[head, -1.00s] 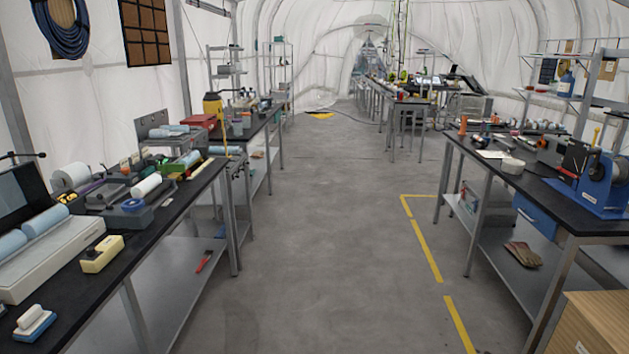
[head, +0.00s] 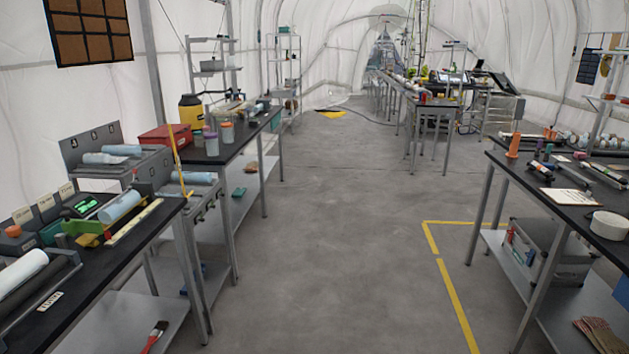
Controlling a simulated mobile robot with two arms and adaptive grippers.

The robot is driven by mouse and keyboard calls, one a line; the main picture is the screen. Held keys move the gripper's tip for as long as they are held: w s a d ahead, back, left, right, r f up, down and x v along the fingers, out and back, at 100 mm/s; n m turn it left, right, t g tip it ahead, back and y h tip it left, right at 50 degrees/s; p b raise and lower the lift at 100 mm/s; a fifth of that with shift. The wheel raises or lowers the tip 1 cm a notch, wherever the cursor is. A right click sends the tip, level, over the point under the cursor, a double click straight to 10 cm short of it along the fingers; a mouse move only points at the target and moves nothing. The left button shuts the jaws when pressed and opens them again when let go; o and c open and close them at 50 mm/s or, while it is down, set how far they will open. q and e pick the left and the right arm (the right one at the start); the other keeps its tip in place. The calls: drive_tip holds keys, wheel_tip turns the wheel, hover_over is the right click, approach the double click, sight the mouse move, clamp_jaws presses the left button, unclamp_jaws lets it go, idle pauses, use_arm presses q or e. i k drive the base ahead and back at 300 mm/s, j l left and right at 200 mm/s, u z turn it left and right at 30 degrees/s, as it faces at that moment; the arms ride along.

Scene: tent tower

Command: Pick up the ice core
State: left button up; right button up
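Several pale blue cylinders that look like ice cores are on the left side in the head view. One ice core (head: 121,206) lies on the left bench beside a green and yellow device with a lit green display (head: 87,206). Others (head: 104,158) lie on a grey numbered rack (head: 78,154) behind it, and another pair (head: 194,178) sits lower, to the right of the rack. A white cylinder (head: 22,272) lies in a dark holder at the near left. Which core is meant cannot be told. Neither gripper is in view.
The left black bench (head: 112,262) runs along my left, with a second bench (head: 236,137) beyond it. A right bench (head: 560,190) holds tools, a clipboard and a white roll. The grey floor (head: 320,240) between them is clear, with yellow tape (head: 457,305) at right.

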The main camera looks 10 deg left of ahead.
sight(127, 151)
drive_tip(key=i, duration=4.7)
drive_tip(key=i+u, duration=0.2)
drive_tip(key=u, duration=0.2)
drive_tip(key=i+l+u, duration=0.1)
drive_tip(key=u, duration=0.35)
drive_tip(key=i+l+u, duration=0.15)
drive_tip(key=u, duration=0.25)
drive_tip(key=i+l+u, duration=0.2)
drive_tip(key=u, duration=0.25)
